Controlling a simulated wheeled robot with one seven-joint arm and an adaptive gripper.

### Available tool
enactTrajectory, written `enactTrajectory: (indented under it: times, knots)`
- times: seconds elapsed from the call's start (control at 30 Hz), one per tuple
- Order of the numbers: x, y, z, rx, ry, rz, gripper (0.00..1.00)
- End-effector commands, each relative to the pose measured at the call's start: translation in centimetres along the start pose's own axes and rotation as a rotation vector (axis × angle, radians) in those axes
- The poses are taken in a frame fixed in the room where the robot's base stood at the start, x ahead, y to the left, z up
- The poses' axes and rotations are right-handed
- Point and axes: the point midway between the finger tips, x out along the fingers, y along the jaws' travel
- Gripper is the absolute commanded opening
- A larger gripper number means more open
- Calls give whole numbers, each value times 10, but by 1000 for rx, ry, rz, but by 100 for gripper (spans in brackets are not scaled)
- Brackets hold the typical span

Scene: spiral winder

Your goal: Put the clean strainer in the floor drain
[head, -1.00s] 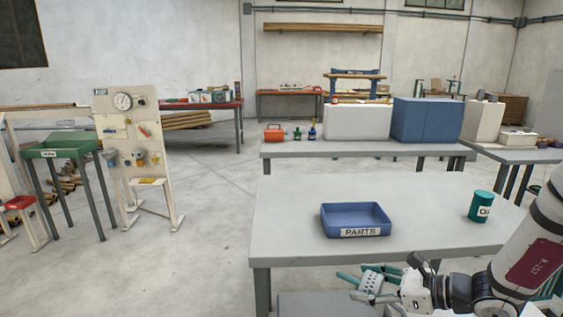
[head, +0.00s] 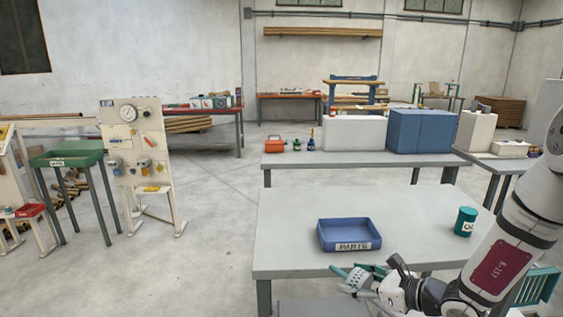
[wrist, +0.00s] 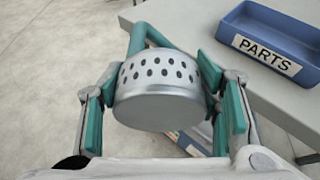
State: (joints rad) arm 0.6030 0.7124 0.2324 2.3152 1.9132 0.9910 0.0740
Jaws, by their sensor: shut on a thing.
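A metal strainer (wrist: 155,105), a round cup with dark holes around its side and a plain smooth end, is between the fingers of my gripper (wrist: 165,100) in the wrist view. A teal bar sticks out behind it, apparently its handle. My gripper is shut on the strainer. In the head view my gripper (head: 364,280) holds it near the front edge of the near table, small and partly hidden by the fingers. I cannot make out a floor drain in either view.
The near grey table (head: 300,215) carries a blue PARTS tray (head: 349,236) and a teal can (head: 465,222). A green tray stand (head: 68,158) and a board with a gauge (head: 130,140) stand at left. Open concrete floor (head: 215,215) lies between them and the table.

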Motion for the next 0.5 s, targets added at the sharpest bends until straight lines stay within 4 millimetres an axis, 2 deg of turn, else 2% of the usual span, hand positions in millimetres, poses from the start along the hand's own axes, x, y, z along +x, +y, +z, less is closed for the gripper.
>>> enactTrajectory:
  times: [0.3,0.5]
  knots:
    - [-5,1,-8,86,1,-198,22]
    - [-7,1,-11,98,0,-237,22]
